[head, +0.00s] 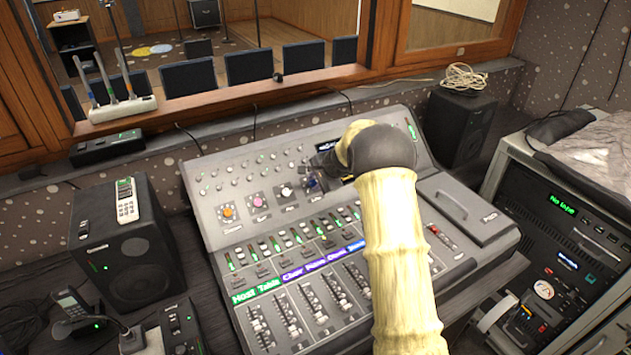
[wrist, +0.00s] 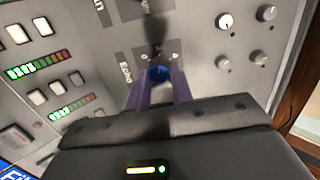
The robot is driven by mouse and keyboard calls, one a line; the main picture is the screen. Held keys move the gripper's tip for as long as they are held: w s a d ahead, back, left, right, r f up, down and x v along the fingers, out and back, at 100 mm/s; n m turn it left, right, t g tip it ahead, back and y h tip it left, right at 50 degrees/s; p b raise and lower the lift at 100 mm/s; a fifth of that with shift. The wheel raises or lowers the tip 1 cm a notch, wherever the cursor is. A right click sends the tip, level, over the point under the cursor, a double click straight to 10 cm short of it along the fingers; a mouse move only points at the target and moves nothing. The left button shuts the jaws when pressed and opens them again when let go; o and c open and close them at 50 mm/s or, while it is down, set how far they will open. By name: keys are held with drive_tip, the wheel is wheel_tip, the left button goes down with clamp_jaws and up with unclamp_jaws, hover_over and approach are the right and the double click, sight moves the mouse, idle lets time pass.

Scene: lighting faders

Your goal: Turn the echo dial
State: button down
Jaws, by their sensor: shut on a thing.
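The mixing console (head: 235,185) stands on the desk with faders, buttons and a row of coloured dials. In the wrist view, the blue echo dial (wrist: 158,74) sits on the grey panel beside the printed word "Echo". My gripper (wrist: 158,80) has its two purple fingers on either side of this dial and is shut on it. In the head view, my gripper (head: 313,182) reaches the right end of the dial row, and my arm covers part of the panel. The dial's pointer mark cannot be made out.
Orange (head: 227,212), pink (head: 259,202) and white (head: 286,192) dials lie left of my gripper. Small grey knobs (wrist: 264,56) are near it in the wrist view. Speakers (head: 125,245) stand on both sides of the console, and an equipment rack (head: 555,225) stands at the right.

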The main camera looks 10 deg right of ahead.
drive_tip(key=m, duration=0.4)
drive_tip(key=shift+s+d+f+m+t+p, duration=0.1)
drive_tip(key=shift+m+t+p, duration=0.2)
drive_tip(key=shift+m+p, duration=0.1)
drive_tip(key=m, duration=0.5)
drive_tip(key=shift+s+f, duration=0.1)
drive_tip(key=m+t, duration=0.1)
drive_tip(key=m, duration=0.5)
drive_tip(key=shift+s+m+b, duration=0.1)
drive_tip(key=shift+m+b, duration=0.45)
drive_tip(key=shift+m, duration=1.85)
drive_tip(key=c, duration=1.2)
unclamp_jaws()
